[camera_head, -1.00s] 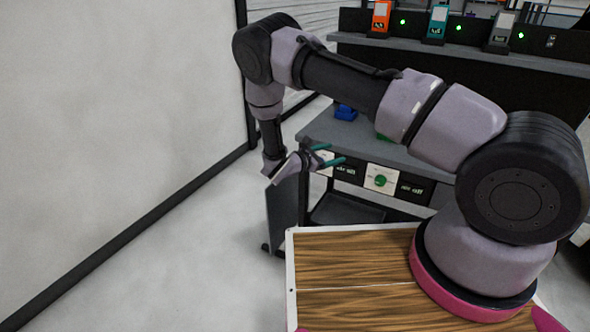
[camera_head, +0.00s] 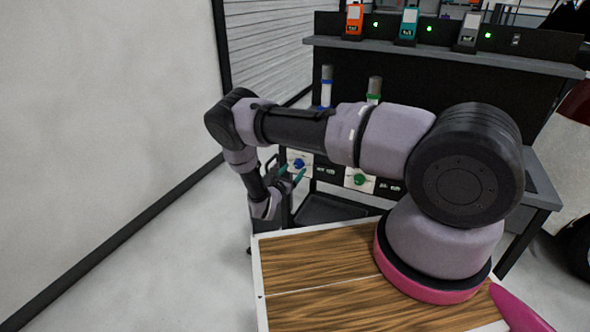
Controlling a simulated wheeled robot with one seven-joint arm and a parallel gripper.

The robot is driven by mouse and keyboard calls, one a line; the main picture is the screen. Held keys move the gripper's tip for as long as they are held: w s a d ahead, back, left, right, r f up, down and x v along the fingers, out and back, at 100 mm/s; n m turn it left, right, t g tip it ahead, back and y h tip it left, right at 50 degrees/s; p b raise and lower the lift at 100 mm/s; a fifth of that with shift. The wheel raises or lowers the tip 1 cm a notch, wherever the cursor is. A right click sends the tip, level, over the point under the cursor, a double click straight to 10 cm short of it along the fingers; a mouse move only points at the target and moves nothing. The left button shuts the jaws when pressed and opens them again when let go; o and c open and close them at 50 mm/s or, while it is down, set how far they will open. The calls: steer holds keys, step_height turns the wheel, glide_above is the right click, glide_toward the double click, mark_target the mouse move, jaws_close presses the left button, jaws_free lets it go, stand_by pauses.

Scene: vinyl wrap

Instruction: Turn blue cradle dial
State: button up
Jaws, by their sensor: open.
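The blue dial (camera_head: 299,163) sits on a white plate on the front edge of the dark bench, at its left end. A blue-banded cylinder (camera_head: 326,88) stands on the bench above it. My gripper (camera_head: 291,176) is just in front of and slightly below the blue dial in the picture, with its teal fingers open and empty. It appears apart from the dial, though the exact gap cannot be told. The green dial (camera_head: 360,179) is to the right on its own white plate.
A green-banded cylinder (camera_head: 374,90) stands on the bench, partly behind my arm. Orange (camera_head: 354,20), teal (camera_head: 408,24) and grey (camera_head: 469,30) devices stand on the upper shelf (camera_head: 440,56). A white wall is at left. Grey floor (camera_head: 190,240) is clear at lower left.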

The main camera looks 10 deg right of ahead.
mark_target(298, 165)
steer(key=shift+x, duration=1.05)
steer(key=shift+c, duration=0.3)
jaws_close()
